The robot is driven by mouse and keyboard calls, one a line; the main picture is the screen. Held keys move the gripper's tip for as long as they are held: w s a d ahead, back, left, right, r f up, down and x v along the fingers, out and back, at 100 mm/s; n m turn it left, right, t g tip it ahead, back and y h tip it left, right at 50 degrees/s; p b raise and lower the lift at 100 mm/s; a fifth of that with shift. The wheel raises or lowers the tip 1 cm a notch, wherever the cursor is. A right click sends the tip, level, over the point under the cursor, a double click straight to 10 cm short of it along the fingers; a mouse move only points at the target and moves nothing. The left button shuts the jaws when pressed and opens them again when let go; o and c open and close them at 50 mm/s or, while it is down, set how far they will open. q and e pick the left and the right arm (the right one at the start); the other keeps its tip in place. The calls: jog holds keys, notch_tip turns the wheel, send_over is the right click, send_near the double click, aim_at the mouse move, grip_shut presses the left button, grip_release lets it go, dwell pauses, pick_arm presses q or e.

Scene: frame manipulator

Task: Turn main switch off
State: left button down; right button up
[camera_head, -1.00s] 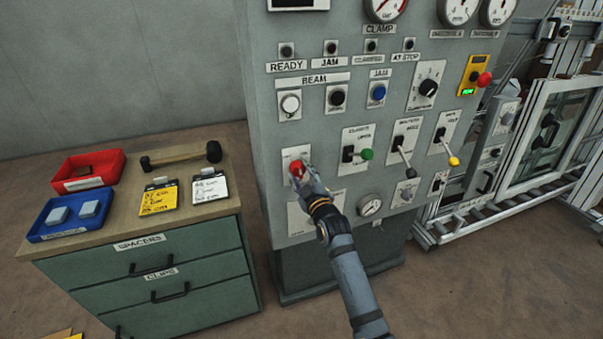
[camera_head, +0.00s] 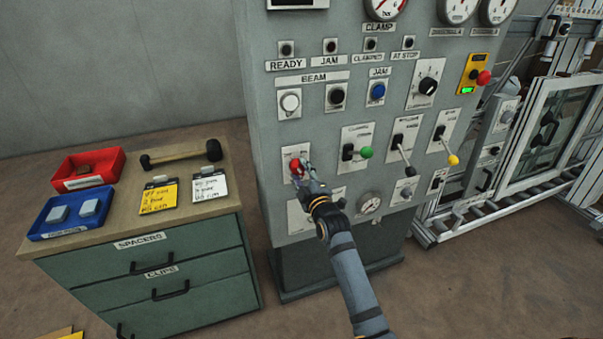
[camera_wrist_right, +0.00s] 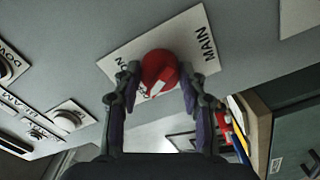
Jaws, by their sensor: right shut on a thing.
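The main switch (camera_head: 298,167) is a red knob on a white plate low on the left of the grey panel. In the right wrist view the red knob (camera_wrist_right: 159,72) sits on a plate (camera_wrist_right: 200,45) lettered "MAIN" and "ON". A white and red mark shows on the knob's face. My right gripper (camera_head: 302,172) is at the knob, its two fingers on either side of it and shut on it, also seen in the right wrist view (camera_wrist_right: 157,82). In the head view the fingers partly cover the knob and plate. My left gripper is not in view.
A green drawer cabinet (camera_head: 190,250) with trays stands at left. The floor in front is clear.

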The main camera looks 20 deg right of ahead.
jog(key=o, duration=1.1)
jog(key=shift+o, duration=0.2)
jog(key=shift+s+f, duration=0.1)
jog(key=shift+s, duration=0.3)
jog(key=s, duration=1.1)
jog(key=shift+d, duration=0.2)
jog(key=shift+s, duration=0.1)
